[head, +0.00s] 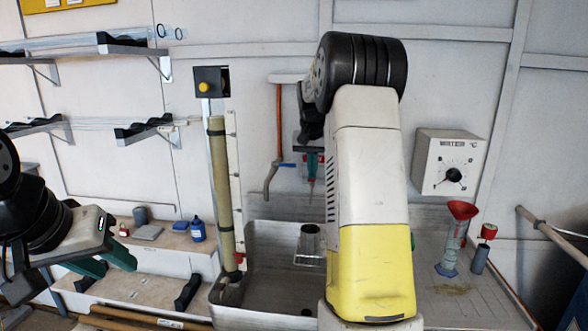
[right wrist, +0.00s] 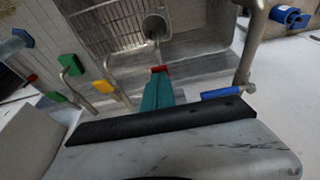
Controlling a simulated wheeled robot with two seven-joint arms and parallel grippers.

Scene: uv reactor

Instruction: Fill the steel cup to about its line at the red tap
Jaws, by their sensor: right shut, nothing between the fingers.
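The steel cup (head: 310,238) stands upright in the sink, on a small wire rack. Its round mouth (right wrist: 155,25) shows in the right wrist view; its line and water level cannot be made out. The red tap handle (right wrist: 160,68) is at the tips of my right gripper (right wrist: 158,80). That gripper is shut with nothing between its green fingers. In the head view the right gripper (head: 310,190) hangs in front of the wall taps, partly hidden by my right arm. I cannot tell whether it touches the handle. My left gripper (head: 108,262) is open and empty at the far left.
A blue-handled tap (head: 286,165) is left of my right gripper. Yellow (right wrist: 103,87) and green (right wrist: 72,96) handles show in the right wrist view. The sink (head: 265,275) has a worktop at its right with a red funnel cylinder (head: 456,235). A water control box (head: 448,162) is above.

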